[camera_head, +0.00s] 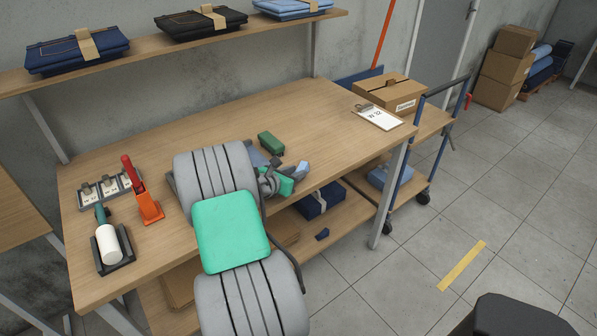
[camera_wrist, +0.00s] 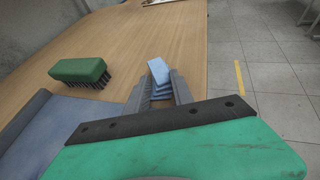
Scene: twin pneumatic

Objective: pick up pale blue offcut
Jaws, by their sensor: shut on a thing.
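The pale blue offcut (camera_wrist: 158,69) is a small light blue piece between the fingertips of my gripper (camera_wrist: 161,86) in the wrist view. The fingers are shut on it from both sides, and its far end sticks out past the tips. In the head view the offcut (camera_head: 302,167) shows at the tip of my gripper (camera_head: 296,173), near the front edge of the wooden table (camera_head: 330,115). My arm hides part of the table there. I cannot tell whether the offcut touches the tabletop.
A green brush (camera_wrist: 80,70) and a blue-grey cloth (camera_wrist: 45,135) lie left of my gripper in the wrist view.

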